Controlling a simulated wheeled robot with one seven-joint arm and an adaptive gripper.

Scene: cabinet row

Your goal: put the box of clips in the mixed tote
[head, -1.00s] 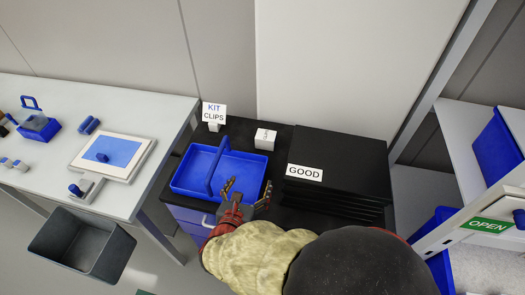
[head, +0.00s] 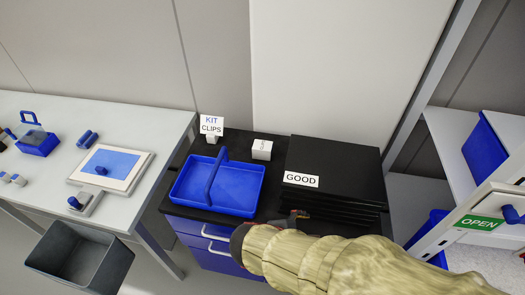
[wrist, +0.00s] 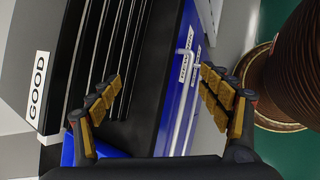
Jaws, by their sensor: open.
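A small white box (head: 262,149) with small print stands on the black counter behind the blue tote. I cannot read its print, so I cannot tell whether it is the box of clips. A blue handled tote (head: 240,188) sits on the counter with an empty-looking inside; no "mixed" label shows. My gripper (head: 293,215) is at the counter's front edge, right of the tote, mostly hidden by my arm in the head view. In the wrist view my gripper (wrist: 162,80) is open and empty, its fingers spread before the counter edge and blue drawers.
A sign reading KIT CLIPS (head: 212,125) stands behind the tote. A black stack labelled GOOD (head: 335,160) is to the right. Blue drawers (wrist: 178,75) with handles are below. A grey bin (head: 80,258) and a white table (head: 150,130) are left; shelves are right.

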